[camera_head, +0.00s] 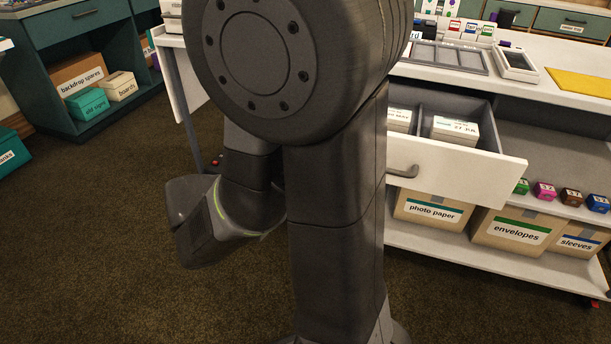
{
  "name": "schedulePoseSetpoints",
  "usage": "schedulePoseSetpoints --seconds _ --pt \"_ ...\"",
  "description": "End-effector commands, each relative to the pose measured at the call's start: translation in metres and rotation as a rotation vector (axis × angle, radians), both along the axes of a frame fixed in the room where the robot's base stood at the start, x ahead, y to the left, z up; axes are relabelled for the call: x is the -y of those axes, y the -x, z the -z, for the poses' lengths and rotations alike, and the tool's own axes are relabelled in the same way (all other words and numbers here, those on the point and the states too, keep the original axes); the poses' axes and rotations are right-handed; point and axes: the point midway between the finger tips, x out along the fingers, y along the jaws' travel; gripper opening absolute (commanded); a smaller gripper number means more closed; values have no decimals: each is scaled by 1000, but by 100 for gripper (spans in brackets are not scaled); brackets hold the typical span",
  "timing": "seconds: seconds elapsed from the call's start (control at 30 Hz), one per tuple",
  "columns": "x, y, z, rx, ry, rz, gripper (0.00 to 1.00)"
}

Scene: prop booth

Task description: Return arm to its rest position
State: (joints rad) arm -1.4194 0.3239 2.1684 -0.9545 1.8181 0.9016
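My arm fills the middle of the head view, folded, with a large round joint at the top and a thick link running down to the floor area. My gripper (194,222) hangs at the lower left of the arm, past a wrist with a thin yellow-green ring. Its dark body is over the brown carpet, apart from the furniture. I cannot make out its fingers or anything held between them.
A white drawer (455,172) stands pulled out just right of my arm, with small boxes inside. The white counter (560,102) carries trays and a yellow mat (580,84). Labelled cartons (515,232) sit on the shelf below. The carpet (90,250) at left is clear.

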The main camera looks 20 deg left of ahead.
Motion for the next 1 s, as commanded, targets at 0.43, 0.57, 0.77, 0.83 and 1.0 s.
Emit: schedulePoseSetpoints --seconds 0.43,0.57,0.77,0.83,1.0 --pt "-8 9 -2 1 1 0 32" --pt "-8 8 -2 1 1 0 32" --pt "-7 7 -1 1 1 1 32" --pt "-4 4 0 1 0 2 32" --pt "9 -7 3 1 1 4 32"
